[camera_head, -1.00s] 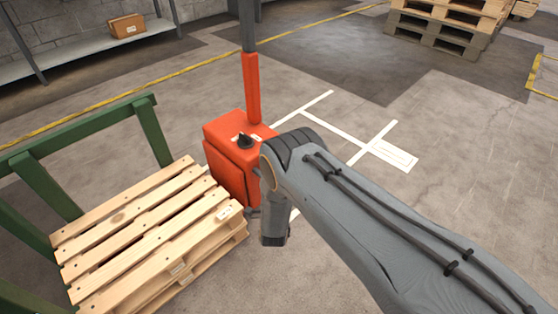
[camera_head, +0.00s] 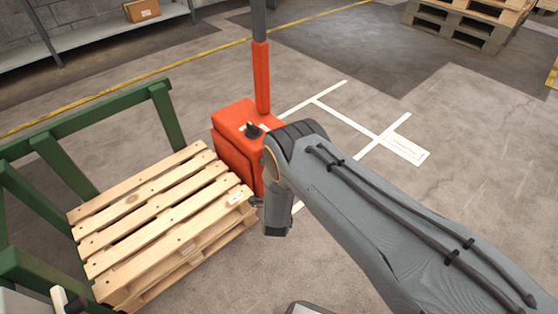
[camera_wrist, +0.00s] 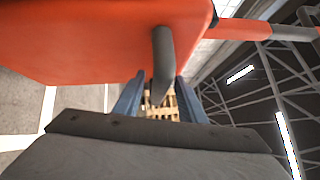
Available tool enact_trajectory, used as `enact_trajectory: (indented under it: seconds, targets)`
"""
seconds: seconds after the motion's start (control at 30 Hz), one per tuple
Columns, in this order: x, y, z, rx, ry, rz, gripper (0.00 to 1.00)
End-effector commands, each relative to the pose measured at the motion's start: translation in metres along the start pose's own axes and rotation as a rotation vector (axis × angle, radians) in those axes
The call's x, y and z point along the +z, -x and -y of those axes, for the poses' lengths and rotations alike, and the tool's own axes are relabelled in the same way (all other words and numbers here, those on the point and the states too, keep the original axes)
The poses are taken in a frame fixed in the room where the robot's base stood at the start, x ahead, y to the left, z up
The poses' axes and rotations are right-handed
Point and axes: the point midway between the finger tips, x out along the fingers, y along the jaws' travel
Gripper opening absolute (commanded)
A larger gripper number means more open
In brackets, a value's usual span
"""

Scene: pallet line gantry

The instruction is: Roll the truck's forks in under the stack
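The orange truck (camera_head: 238,152) stands upright against the right end of the pallet stack (camera_head: 150,222) in the head view. Its body hides its forks, so how far they reach under the stack cannot be seen. My gripper shows in the wrist view (camera_wrist: 162,78), with blue fingers on both sides of a grey bar (camera_wrist: 163,48) on the truck's orange body (camera_wrist: 100,40). The fingers look closed on the bar. Pale wood (camera_wrist: 160,104) shows between the fingers. In the head view my arm hides the grip.
A green rail frame (camera_head: 95,115) surrounds the stack's back and left sides. A shelf (camera_head: 95,42) with a carton (camera_head: 141,10) stands by the wall. Other pallets (camera_head: 460,25) stand at the back right. White-marked floor (camera_head: 375,140) right of the truck is clear.

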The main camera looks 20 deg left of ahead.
Motion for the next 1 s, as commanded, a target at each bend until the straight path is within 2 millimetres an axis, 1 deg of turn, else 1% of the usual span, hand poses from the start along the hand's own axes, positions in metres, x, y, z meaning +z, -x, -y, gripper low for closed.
enact_trajectory:
  seconds: [0.17, 0.27, 0.5, 0.6, 0.77, 1.0]
  targets:
    - [0.0, 0.006, 0.0, 0.001, 0.001, 0.0, 0.37]
    - [0.001, 0.019, 0.0, 0.003, 0.002, 0.0, 0.37]
    - [0.003, 0.059, 0.0, 0.003, 0.002, 0.005, 0.37]
    - [0.003, 0.07, 0.0, 0.002, 0.0, 0.004, 0.37]
    - [0.002, 0.078, 0.0, 0.001, 0.0, 0.004, 0.37]
    - [0.002, 0.079, -0.001, 0.001, 0.0, 0.003, 0.37]
